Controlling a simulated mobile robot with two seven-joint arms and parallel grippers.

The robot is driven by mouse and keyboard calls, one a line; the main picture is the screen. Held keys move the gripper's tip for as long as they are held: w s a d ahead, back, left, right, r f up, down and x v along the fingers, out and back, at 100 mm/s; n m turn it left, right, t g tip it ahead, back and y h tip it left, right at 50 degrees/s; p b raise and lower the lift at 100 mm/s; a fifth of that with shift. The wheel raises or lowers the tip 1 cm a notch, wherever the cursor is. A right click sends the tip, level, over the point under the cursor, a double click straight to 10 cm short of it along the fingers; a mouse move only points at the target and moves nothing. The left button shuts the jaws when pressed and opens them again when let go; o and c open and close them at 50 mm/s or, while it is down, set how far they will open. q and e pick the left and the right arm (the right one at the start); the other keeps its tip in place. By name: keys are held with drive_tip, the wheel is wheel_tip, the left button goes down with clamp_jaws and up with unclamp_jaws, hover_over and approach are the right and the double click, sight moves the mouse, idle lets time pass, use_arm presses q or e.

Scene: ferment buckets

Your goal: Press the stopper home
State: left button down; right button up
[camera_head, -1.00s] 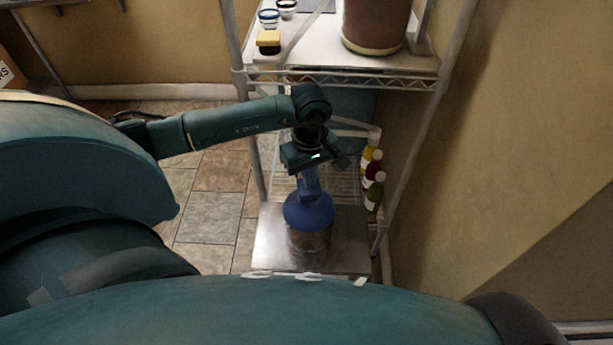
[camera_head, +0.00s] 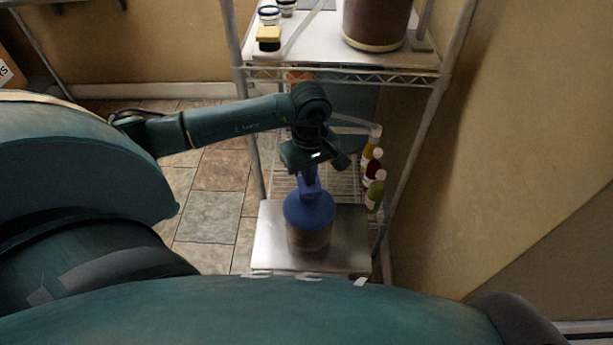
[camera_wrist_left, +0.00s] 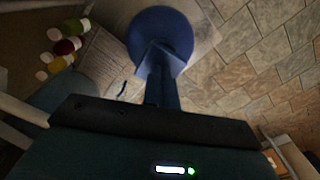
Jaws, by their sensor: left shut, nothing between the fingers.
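A ferment bucket with a blue lid (camera_head: 308,212) and a brownish body stands upright on a metal plate (camera_head: 350,238). The lid also shows as a round blue disc in the left wrist view (camera_wrist_left: 160,24). My left gripper (camera_head: 309,190) points down over the lid from above, its fingers shut with nothing between them. In the left wrist view the fingers (camera_wrist_left: 160,75) reach to the lid's middle. They hide the stopper, and I cannot tell how it sits or whether the fingertips touch it. My right gripper is not in view.
A wire shelf rack surrounds the bucket. Several bottles (camera_head: 373,180) stand right of the bucket. Tiled floor (camera_head: 210,215) is free on the left.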

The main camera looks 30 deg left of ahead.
use_arm(q)
drive_tip(key=shift+s+f+b, duration=0.15)
drive_tip(key=shift+f+b, duration=0.15)
idle(1.2)
drive_tip(key=shift+r, duration=0.35)
idle(0.3)
drive_tip(key=shift+r, duration=0.15)
wheel_tip(320, 180, up, 9)
drive_tip(key=p, duration=0.5)
drive_tip(key=shift+r+p, duration=0.2)
drive_tip(key=shift+p, duration=0.1)
idle(0.5)
drive_tip(key=shift+w, duration=0.2)
